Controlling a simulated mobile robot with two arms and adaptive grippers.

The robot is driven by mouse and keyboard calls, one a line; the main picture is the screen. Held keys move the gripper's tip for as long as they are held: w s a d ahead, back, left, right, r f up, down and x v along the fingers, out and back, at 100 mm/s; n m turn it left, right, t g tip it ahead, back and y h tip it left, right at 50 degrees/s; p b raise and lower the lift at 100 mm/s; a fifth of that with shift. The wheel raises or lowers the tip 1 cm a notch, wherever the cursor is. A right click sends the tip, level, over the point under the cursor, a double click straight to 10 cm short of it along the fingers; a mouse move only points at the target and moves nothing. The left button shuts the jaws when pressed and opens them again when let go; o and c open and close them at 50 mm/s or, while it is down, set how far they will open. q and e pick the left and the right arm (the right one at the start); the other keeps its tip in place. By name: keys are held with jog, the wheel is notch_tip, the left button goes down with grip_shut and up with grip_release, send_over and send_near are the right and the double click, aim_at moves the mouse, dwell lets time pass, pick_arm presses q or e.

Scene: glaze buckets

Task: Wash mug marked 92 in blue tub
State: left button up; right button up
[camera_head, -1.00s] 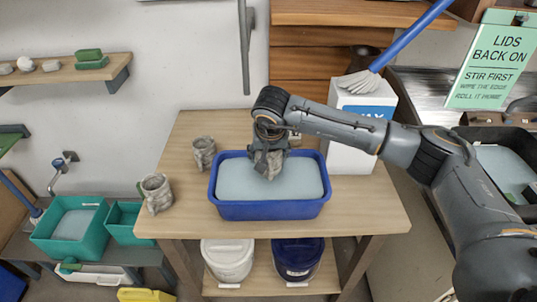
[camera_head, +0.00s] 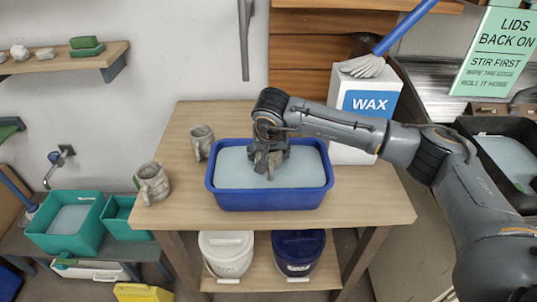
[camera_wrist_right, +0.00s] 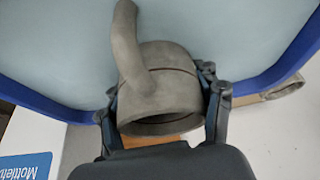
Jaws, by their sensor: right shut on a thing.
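The blue tub (camera_head: 270,199) stands on the wooden table, full of pale blue liquid. My right gripper (camera_head: 268,165) is over its middle, shut on a grey-brown mug (camera_head: 265,170) that sits low, partly in the liquid. Two mottled mugs stand left of the tub, one nearer (camera_head: 152,183) and one farther back (camera_head: 202,142). My left gripper is out of view.
A white WAX box (camera_head: 365,105) with a brush on top stands right behind the tub. White (camera_head: 227,252) and dark blue (camera_head: 298,252) buckets sit on the shelf below. Teal tubs (camera_head: 68,226) are at the left. The table's front left is clear.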

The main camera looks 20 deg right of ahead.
jog(key=shift+f+b, duration=1.35)
jog(key=shift+f, duration=0.45)
jog(key=shift+a, duration=0.1)
jog(key=shift+a, duration=0.55)
jog(key=shift+d+b, duration=0.5)
jog(key=shift+d, duration=0.75)
jog(key=shift+a, duration=0.15)
jog(key=shift+a, duration=1.1)
jog(key=shift+d+b, duration=0.2)
jog(key=shift+b, duration=0.1)
